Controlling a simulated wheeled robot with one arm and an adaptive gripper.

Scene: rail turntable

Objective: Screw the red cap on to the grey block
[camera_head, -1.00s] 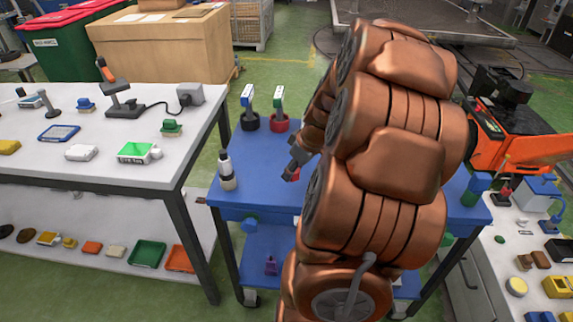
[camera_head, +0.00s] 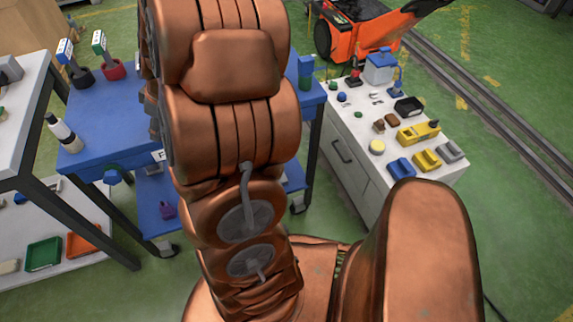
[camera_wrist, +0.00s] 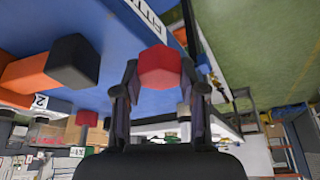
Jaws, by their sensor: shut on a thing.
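The red cap (camera_wrist: 160,68), a six-sided piece, sits between the two fingertips of my gripper (camera_wrist: 160,78) in the wrist view. The fingers are closed on its sides. The cap appears in front of the blue cart top, and I cannot tell whether it touches anything below. In the head view my own arm hides the gripper and the cap. I cannot pick out the grey block for sure. A dark block (camera_wrist: 73,62) lies left of the cap in the wrist view, apart from it, beside an orange block (camera_wrist: 28,80).
The blue cart (camera_head: 92,118) is partly behind my arm. It carries a black pot (camera_head: 82,77), a red pot (camera_head: 112,69) and a white bottle (camera_head: 63,133). A white cabinet (camera_head: 351,160) with several small parts stands to the right. Green floor lies between them.

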